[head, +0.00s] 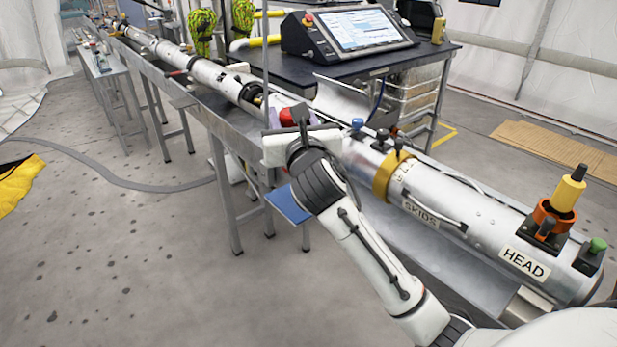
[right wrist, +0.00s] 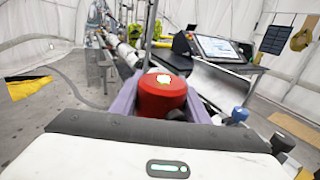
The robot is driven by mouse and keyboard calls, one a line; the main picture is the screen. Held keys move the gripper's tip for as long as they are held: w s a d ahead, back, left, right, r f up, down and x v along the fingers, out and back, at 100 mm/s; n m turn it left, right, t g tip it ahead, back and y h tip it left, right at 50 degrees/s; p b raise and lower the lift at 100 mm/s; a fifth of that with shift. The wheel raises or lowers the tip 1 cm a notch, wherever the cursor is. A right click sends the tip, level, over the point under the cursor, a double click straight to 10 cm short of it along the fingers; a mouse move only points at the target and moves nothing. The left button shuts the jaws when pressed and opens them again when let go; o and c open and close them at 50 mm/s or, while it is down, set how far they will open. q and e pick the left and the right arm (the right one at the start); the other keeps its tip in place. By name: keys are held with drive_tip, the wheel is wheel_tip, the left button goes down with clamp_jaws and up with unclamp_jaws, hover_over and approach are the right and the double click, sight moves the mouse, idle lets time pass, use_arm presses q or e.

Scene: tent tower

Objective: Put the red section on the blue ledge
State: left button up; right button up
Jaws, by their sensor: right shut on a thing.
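The red section (head: 288,117) is held in my right gripper (head: 283,121), above the metal trough beside the long silver tube. In the right wrist view the red section (right wrist: 163,97) is a short red cylinder with a pale patch on top. It sits between the two lavender fingers of my right gripper (right wrist: 160,92), which are shut on it. The blue ledge (head: 289,204) is a flat blue plate at the trough's near side, below and partly behind my right wrist. The red section is apart from it. My left gripper is not in view.
The long silver tube (head: 470,222), with clamps and knobs on it, lies along the metal trough. A black table (head: 440,47) with a touchscreen console (head: 355,28) stands behind. A thin upright pole rises near the gripper. The floor at left is mostly clear, with a grey cable.

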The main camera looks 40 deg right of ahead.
wheel_tip(320, 180, down, 8)
drive_tip(key=shift+r+b, duration=0.1)
drive_tip(key=shift+b, duration=0.8)
drive_tip(key=o, duration=1.4)
drive_tip(key=v, duration=0.7)
drive_tip(key=shift+s, duration=0.3)
